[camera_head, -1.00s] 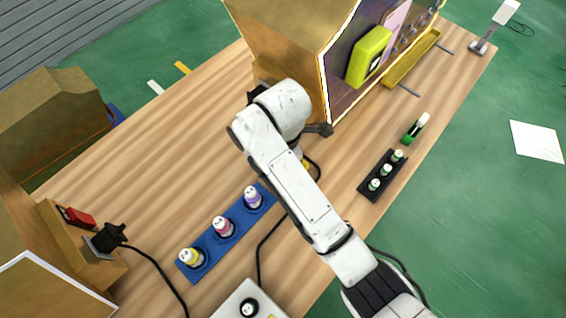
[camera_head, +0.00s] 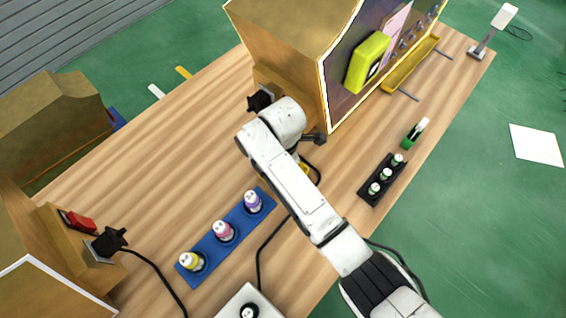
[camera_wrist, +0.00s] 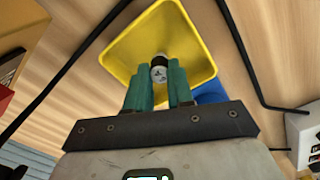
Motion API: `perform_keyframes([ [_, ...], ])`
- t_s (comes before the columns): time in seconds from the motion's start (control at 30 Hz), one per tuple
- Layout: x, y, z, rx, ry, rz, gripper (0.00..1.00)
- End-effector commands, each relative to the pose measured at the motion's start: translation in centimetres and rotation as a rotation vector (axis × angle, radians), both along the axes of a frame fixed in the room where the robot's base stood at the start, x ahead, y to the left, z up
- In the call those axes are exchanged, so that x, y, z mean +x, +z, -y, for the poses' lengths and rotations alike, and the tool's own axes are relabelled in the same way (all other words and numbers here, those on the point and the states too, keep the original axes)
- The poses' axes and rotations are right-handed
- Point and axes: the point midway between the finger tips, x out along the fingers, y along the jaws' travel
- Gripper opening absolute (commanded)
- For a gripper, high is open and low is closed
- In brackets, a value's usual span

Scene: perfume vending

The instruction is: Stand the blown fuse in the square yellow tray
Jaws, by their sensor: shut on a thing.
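The square yellow tray (camera_wrist: 198,42) lies on the table, open side up, in the wrist view. In the head view only a bit of it (camera_head: 304,168) shows beside my arm, which hides the rest. My gripper (camera_wrist: 160,76) has green fingers and is shut on the fuse (camera_wrist: 159,68), a small cylinder with a pale marked end and a dark band. The fuse appears over the tray's inside in the wrist view. I cannot tell whether it touches the tray floor. The head view hides my fingers and the fuse behind the arm.
A blue rack (camera_head: 238,232) with three capped bottles stands close by. A black rack (camera_head: 371,193) holds three small cylinders, with a green-and-white item (camera_head: 415,133) behind it. The vending cabinet (camera_head: 290,40) stands at the back. Black cables cross the table.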

Motion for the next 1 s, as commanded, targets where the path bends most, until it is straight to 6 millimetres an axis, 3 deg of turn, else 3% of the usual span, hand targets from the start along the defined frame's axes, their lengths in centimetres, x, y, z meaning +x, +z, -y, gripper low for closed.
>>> perform_keyframes([
  [0.03,0.0,-0.2,0.0,0.0,0.0,-0.001,0.0],
  [0.07,0.0,-0.3,0.0,0.0,0.0,0.0,0.23],
  [0.33,0.0,-0.2,0.0,0.0,0.0,0.0,0.47],
  [0.67,0.0,0.5,0.0,0.0,0.0,0.0,0.47],
  [1.0,0.1,6.6,-0.1,0.004,-0.001,0.003,0.47],
])
